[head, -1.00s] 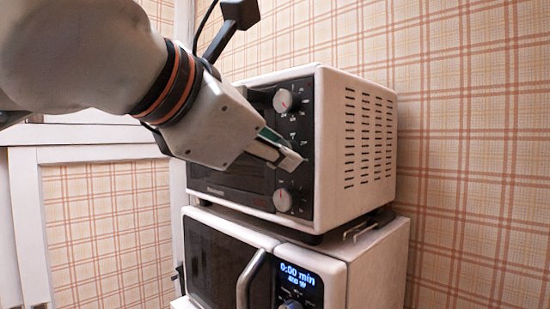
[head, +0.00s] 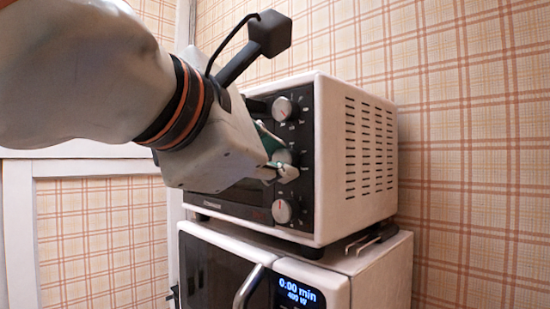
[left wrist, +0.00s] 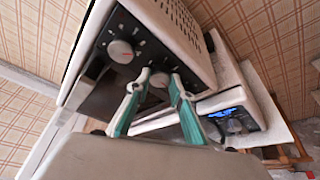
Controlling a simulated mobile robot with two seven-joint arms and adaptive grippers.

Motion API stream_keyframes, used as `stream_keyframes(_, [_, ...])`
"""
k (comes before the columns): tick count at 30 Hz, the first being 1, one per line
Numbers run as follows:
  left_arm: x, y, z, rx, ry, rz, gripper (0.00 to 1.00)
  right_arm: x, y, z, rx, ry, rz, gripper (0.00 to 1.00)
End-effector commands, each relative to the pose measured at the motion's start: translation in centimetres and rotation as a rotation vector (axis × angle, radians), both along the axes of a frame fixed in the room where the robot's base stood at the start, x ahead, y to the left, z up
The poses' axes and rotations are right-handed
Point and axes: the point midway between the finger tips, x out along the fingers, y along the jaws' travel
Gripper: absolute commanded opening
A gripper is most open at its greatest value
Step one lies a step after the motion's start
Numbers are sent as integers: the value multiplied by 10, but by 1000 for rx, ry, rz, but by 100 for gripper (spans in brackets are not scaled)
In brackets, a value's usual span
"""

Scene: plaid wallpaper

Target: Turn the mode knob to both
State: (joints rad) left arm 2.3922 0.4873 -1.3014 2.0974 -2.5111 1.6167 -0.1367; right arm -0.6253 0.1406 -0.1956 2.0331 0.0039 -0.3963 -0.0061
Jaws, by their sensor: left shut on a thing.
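A white toaster oven with a dark front (head: 332,130) carries a column of round knobs. The middle knob (head: 283,157), which I take for the mode knob, is partly covered by my left gripper (head: 279,156). The left gripper's fingers are closed around that knob, one above and one below it. In the left wrist view, the knob (left wrist: 159,80) sits between the two green-sided fingertips. The top knob (head: 284,108) and the bottom knob (head: 282,211) are free. The lettering around the knobs is too small to read. My right gripper is not seen.
The oven stands on a white microwave (head: 375,275) with a blue-lit display (head: 299,291) and a curved door handle (head: 247,288). A dark wire-like object (head: 368,240) lies on the microwave's top at the right. Plaid wall lies behind. Free room is in front of the oven.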

Motion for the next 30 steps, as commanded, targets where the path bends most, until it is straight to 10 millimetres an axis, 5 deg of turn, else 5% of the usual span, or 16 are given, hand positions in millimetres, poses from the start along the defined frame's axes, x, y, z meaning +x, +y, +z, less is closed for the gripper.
stream_keyframes(3, [0, 0, -2, 3, 5, 0, 0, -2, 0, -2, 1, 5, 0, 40])
stream_keyframes(4, [0, 0, -2, 3, 5, 0, 24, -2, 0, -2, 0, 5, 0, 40])
stream_keyframes(6, [0, 0, -2, 2, 4, 1, 38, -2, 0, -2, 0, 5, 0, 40])
stream_keyframes(23, [0, 0, 0, -5, 5, 0, 38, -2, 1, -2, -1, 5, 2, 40])
stream_keyframes(30, [-1, 1, 5, -117, 114, 0, 38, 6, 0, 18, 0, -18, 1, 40])
